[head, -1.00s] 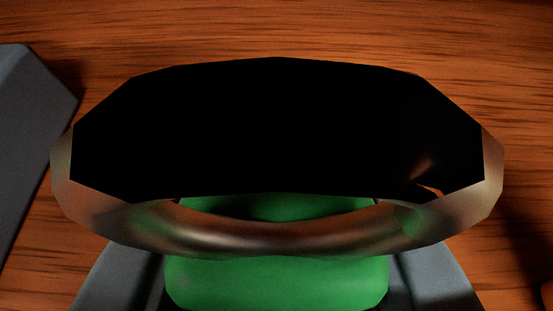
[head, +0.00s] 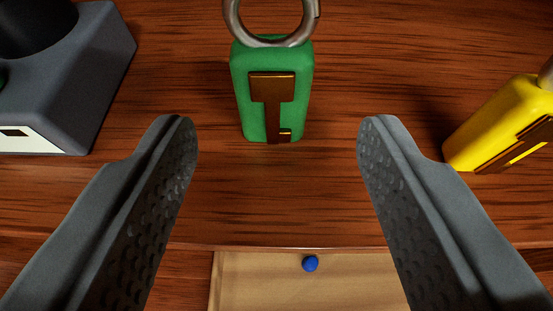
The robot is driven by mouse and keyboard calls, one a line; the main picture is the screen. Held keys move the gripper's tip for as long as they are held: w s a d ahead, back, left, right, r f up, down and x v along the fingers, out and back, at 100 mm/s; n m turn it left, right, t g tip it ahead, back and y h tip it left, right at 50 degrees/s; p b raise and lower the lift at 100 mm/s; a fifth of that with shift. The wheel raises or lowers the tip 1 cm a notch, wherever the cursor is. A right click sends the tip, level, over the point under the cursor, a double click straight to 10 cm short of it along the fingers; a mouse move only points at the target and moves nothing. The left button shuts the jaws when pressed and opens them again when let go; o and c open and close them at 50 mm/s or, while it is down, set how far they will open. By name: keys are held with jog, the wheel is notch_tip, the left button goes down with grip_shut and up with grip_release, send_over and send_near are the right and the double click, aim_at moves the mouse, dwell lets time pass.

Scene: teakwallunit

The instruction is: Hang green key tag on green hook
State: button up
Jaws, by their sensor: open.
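The green key tag (head: 240,90) has a brown key shape on its face and a metal ring (head: 231,22) at its top end. The ring is partly cut off by the top edge of the picture. The tag is on or against the dark red-brown wood; whether it stands or lies is unclear. My gripper (head: 277,125) is open and empty. Its two grey fingers are spread wide on either side below the tag, and neither touches it. No green hook can be made out.
A yellow key tag (head: 497,120) with a brown key shape is at right. A grey block-like object (head: 90,70) with a black round top is at upper left. Below the wood's edge, a pale panel (head: 250,285) shows with a small blue ball (head: 310,264).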

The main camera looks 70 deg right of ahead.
jog(key=v, duration=0.9)
jog(key=shift+a+r, duration=0.15)
jog(key=shift+a, duration=0.1)
jog(key=shift+s, duration=0.1)
jog(key=s+a+r+n+t+y, duration=0.2)
jog(key=a+r+n+t+y, duration=0.1)
jog(key=a+r+t, duration=0.5)
jog(key=s+a+r+n+t+y, duration=0.25)
jog(key=a+r, duration=0.35)
jog(key=r, duration=0.3)
jog(key=s+a+r+n+t+y, duration=0.1)
jog(key=s+a+n+y, duration=0.6)
jog(key=s+a, duration=0.4)
jog(key=s, duration=0.4)
jog(key=shift+r, duration=0.35)
jog(key=shift+o, duration=0.5)
jog(key=shift+s+a+f+n, duration=0.1)
jog(key=shift+s+f+n, duration=0.05)
jog(key=shift+s+n, duration=0.25)
